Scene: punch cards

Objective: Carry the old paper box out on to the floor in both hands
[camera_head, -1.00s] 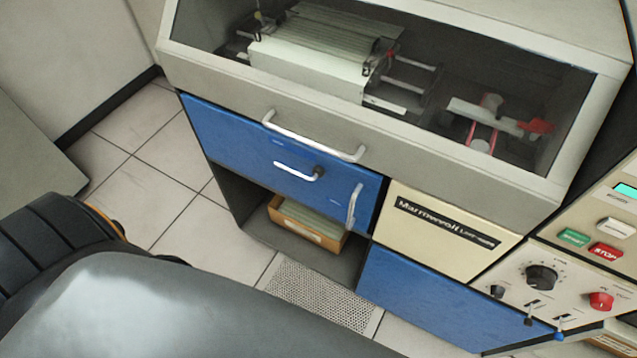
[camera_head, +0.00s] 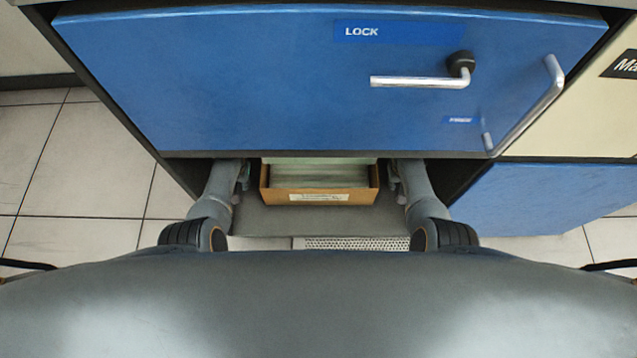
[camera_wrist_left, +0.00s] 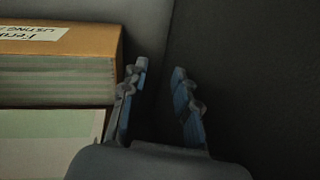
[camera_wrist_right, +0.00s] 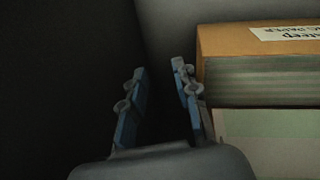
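The old paper box (camera_head: 275,196), brown cardboard with a white label, sits in the open bay under the blue drawer front, with pale paper stacked inside. My left gripper (camera_head: 243,172) is at its left side and my right gripper (camera_head: 393,178) at its right side. In the left wrist view, the left gripper's (camera_wrist_left: 160,75) fingers are apart with nothing between them, and the box (camera_wrist_left: 95,45) lies just beside one finger. In the right wrist view, the right gripper's (camera_wrist_right: 156,72) fingers are also apart and empty, close beside the box (camera_wrist_right: 220,45). Whether either finger touches the box is unclear.
The blue drawer front (camera_head: 250,80) with a lock handle (camera_head: 425,82) hangs right above the bay. Dark side walls bound the bay. A perforated floor tile (camera_head: 355,243) lies in front, and tiled floor (camera_head: 60,185) is open to the left.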

